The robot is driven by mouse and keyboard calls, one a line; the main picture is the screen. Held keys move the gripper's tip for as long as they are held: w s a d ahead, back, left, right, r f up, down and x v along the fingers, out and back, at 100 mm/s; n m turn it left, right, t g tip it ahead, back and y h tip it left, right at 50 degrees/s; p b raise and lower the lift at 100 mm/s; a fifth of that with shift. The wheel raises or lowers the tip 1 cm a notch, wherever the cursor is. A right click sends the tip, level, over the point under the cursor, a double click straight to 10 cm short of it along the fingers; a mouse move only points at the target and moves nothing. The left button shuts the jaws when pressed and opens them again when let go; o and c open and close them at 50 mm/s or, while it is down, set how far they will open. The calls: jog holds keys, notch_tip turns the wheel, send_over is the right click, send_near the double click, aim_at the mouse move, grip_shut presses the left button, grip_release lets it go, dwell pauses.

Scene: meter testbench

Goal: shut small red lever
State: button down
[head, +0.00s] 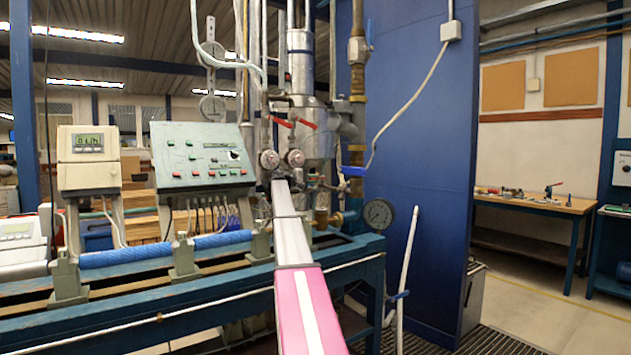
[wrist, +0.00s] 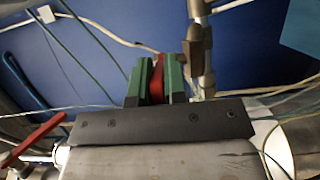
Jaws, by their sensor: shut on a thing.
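Two small red levers show close together on the pipework in the head view, a left one (head: 282,123) and a right one (head: 307,124). In the wrist view my gripper (wrist: 158,70) has its green fingers closed on a red lever (wrist: 158,82), next to a metal pipe. The fingers hide much of this lever. Another red lever (wrist: 36,138) lies tilted at the lower left of the wrist view, clear of the fingers. In the head view my white and pink arm reaches up to the pipework, and I cannot make out the fingers there.
Vertical pipes (head: 357,60) and a blue panel (head: 415,150) stand behind and right of the levers. A blue handle (head: 354,171) and a round gauge (head: 378,214) are lower right. A green control box (head: 200,155) stands left on the bench. Open floor lies at far right.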

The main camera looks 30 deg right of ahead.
jog(key=shift+w+m+g, duration=0.2)
jog(key=shift+m+g, duration=0.2)
jog(key=shift+g, duration=0.2)
jog(key=c, duration=1.2)
grip_release()
jog(key=shift+o, duration=0.2)
